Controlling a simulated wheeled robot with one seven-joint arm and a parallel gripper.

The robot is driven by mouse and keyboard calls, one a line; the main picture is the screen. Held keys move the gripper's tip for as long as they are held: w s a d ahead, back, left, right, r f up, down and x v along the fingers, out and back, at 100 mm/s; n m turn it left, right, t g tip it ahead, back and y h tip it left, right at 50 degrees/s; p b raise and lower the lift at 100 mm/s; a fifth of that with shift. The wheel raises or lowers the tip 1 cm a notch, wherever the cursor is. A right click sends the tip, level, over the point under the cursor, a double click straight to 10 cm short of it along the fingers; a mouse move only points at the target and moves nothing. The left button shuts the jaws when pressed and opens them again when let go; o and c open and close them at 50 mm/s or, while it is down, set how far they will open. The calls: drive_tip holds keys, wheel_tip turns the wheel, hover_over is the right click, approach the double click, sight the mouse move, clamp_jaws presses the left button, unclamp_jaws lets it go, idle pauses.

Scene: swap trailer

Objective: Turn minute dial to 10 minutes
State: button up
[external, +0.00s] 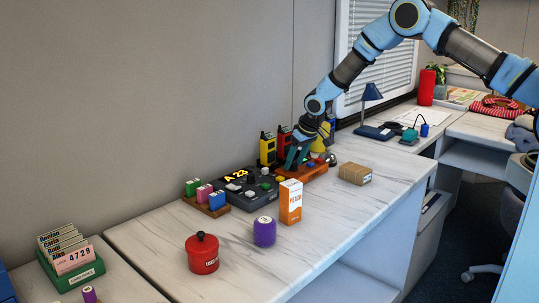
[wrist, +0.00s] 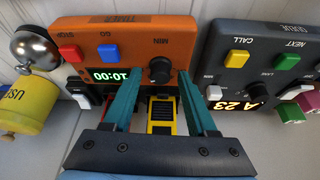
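The orange timer box (wrist: 120,40) appears upside down in the wrist view, and it sits on the desk in the external view (external: 313,173). Its black MIN dial (wrist: 159,71) shows a pointer mark. The green display (wrist: 109,75) reads 10:00. A blue GO button (wrist: 107,53) and a red STOP button (wrist: 70,54) are beside the dial. My gripper (wrist: 157,78) is open, with its teal fingers apart and the dial between their tips in the wrist view. Visible gaps separate fingers and dial. In the external view my gripper (external: 296,157) is over the timer.
A dark queue panel (wrist: 265,65) stands close beside the timer. A silver bell (wrist: 35,48) and a yellow container (wrist: 22,108) are on its other side. Yellow and red radios (external: 267,150) stand behind.

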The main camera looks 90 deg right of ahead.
clamp_jaws()
drive_tip(key=shift+n+b, duration=0.35)
drive_tip(key=shift+n, duration=0.05)
drive_tip(key=shift+y, duration=0.3)
drive_tip(key=shift+o, duration=0.8)
unclamp_jaws()
drive_tip(key=shift+r, duration=0.1)
drive_tip(key=b+v, duration=0.3)
drive_tip(key=v, duration=0.7)
drive_tip(key=shift+s+a+r, duration=0.15)
drive_tip(key=shift+s+r, duration=0.05)
drive_tip(key=shift+r, duration=0.05)
